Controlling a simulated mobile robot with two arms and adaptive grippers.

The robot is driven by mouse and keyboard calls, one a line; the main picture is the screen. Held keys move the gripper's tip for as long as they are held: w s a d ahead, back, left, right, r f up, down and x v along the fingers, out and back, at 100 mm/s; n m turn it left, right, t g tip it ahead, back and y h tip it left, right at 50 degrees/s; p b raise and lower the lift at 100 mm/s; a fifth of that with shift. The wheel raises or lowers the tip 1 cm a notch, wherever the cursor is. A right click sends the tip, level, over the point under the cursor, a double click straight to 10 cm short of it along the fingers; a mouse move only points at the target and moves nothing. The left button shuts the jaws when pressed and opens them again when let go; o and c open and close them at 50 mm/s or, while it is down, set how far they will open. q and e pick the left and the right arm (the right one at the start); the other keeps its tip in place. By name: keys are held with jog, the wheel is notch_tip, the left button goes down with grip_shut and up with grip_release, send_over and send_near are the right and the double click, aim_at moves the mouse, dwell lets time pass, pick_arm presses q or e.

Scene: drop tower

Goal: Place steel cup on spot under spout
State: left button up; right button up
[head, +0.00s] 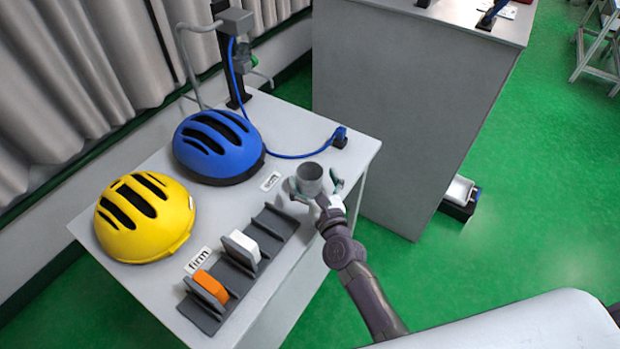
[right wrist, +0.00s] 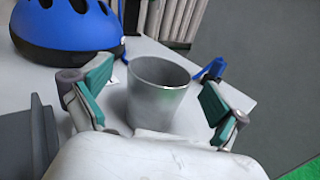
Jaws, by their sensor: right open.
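The steel cup (head: 310,178) stands upright near the right end of the white table (head: 345,150). In the right wrist view the cup (right wrist: 158,92) is between the two green-padded fingers of my right gripper (right wrist: 155,88). The fingers are open, with a visible gap on both sides of the cup. In the head view my right gripper (head: 316,188) reaches around the cup from the near side. A grey bent pipe (head: 183,60) rises behind the blue helmet; I cannot tell whether it is the spout. No marked spot is clearly visible. My left gripper is not in view.
A blue helmet (head: 215,145) and a yellow helmet (head: 146,215) sit on the table. A dark slotted rack (head: 238,268) holds orange (head: 210,287) and white (head: 241,246) blocks left of the cup. A black post (head: 234,70) and blue cord (head: 290,156) are behind.

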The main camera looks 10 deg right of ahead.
jog(key=shift+w+a+f, duration=0.1)
jog(key=shift+w, duration=1)
jog(key=shift+s, duration=0.15)
jog(key=c, duration=1.1)
jog(key=shift+c, duration=1.4)
